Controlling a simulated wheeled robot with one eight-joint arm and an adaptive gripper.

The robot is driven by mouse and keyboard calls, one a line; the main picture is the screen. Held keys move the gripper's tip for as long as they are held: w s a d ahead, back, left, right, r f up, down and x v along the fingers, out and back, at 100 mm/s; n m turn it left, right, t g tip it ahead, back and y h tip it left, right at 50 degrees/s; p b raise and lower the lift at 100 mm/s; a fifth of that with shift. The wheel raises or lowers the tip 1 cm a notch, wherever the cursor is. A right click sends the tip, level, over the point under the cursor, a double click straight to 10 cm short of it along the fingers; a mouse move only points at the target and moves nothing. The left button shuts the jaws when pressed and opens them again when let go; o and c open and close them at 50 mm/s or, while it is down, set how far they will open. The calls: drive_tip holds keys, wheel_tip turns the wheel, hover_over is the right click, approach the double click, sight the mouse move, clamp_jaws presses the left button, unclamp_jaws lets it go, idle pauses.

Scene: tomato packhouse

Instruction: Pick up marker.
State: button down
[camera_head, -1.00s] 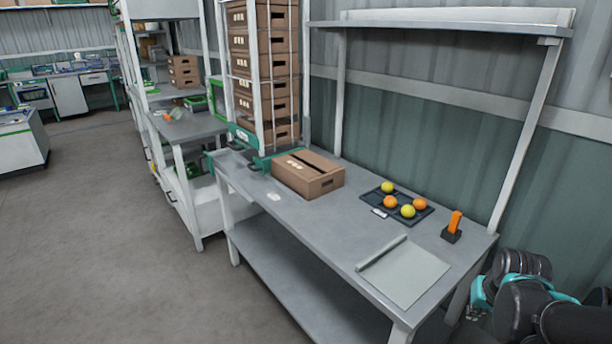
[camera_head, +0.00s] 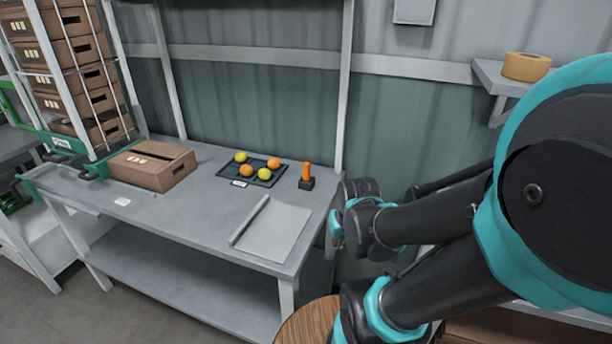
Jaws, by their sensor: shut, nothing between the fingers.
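No thing in view is clearly a marker. An upright orange object (camera_head: 306,170) stands in a small black base (camera_head: 306,184) on the grey table (camera_head: 180,205), near its right end; I cannot tell whether it is a marker. A pale sheet (camera_head: 273,233) lies on the table in front of it, with a thin grey bar (camera_head: 249,220) along its left edge. My arm's black and teal links fill the right of the view, beside the table's right end. My gripper itself cannot be made out.
A black tray (camera_head: 226,181) holds several yellow and orange fruits. A cardboard box (camera_head: 152,166) sits left of it, beside a rack of stacked boxes (camera_head: 88,77). A round wooden top (camera_head: 308,322) is low in front. A tan roll (camera_head: 526,67) rests on a wall shelf (camera_head: 487,75).

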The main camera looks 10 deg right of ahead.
drive_tip(key=c, duration=2.2)
unclamp_jaws()
drive_tip(key=shift+o, duration=1)
drive_tip(key=shift+w, duration=0.1)
drive_tip(key=o, duration=0.7)
drive_tip(key=w+r+n, duration=0.1)
drive_tip(key=w+n, duration=0.1)
drive_tip(key=w+r+n, duration=0.1)
drive_tip(key=shift+w+a+r+n, duration=0.1)
drive_tip(key=shift+w+r+n, duration=0.3)
drive_tip(key=n+h, duration=0.2)
drive_tip(key=n, duration=2.4)
approach(306, 165)
drive_tip(key=x, duration=0.3)
drive_tip(key=w+x, duration=0.1)
drive_tip(key=x, duration=0.3)
drive_tip(key=shift+w, duration=0.1)
drive_tip(key=shift+s+x, duration=0.25)
drive_tip(key=shift+x, duration=1.1)
drive_tip(key=shift+s+x, duration=0.2)
drive_tip(key=shift+x, duration=1.1)
